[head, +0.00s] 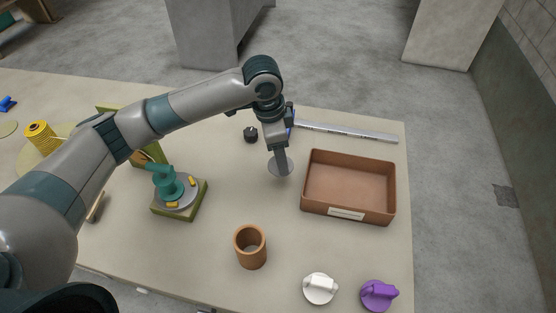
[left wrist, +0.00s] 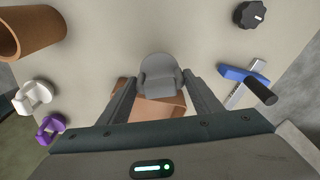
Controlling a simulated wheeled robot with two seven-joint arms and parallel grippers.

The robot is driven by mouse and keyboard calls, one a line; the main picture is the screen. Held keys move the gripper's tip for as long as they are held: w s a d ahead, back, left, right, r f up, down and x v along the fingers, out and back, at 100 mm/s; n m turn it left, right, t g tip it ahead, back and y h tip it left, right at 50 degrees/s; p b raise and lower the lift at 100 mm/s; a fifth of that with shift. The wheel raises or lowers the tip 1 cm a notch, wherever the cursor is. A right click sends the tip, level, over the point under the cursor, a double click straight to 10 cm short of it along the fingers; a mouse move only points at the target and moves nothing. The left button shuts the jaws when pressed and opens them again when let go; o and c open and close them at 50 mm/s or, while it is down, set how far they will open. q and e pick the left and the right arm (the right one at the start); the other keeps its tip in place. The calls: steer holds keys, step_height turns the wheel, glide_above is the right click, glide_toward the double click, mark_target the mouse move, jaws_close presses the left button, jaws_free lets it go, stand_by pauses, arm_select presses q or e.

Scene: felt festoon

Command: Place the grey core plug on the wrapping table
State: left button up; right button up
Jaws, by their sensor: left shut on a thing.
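The grey core plug (left wrist: 160,68) is between the fingers of my left gripper (left wrist: 160,95) in the left wrist view, with its round face showing. In the head view the plug (head: 287,168) is a grey disc below my left gripper (head: 280,163), which points down and is shut on it. It is over the wrapping table (head: 215,235), just left of the brown tray. I cannot tell whether the plug touches the tabletop. My right gripper is in neither view.
The brown tray (head: 350,182) is right of the plug. An orange-brown tube (head: 250,247) stands nearer the front, with white (head: 319,289) and purple (head: 379,295) plugs front right. A black knob (head: 250,134) and metal ruler (head: 350,132) lie behind. A green-based fixture (head: 180,198) stands left.

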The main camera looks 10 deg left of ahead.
mark_target(272, 166)
arm_select(q)
steer(key=shift+s+a+f, duration=0.15)
steer(key=shift+s+a, duration=0.05)
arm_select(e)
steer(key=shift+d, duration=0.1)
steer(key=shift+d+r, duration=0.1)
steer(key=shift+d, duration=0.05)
arm_select(q)
steer(key=shift+f, duration=0.2)
step_height(272, 166, down, 3)
steer(key=shift+r+p, duration=0.15)
steer(key=shift+p, duration=0.6)
steer(key=shift+f, duration=0.45)
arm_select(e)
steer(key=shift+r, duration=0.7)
arm_select(q)
steer(key=shift+f, duration=0.15)
steer(key=o, duration=1.1)
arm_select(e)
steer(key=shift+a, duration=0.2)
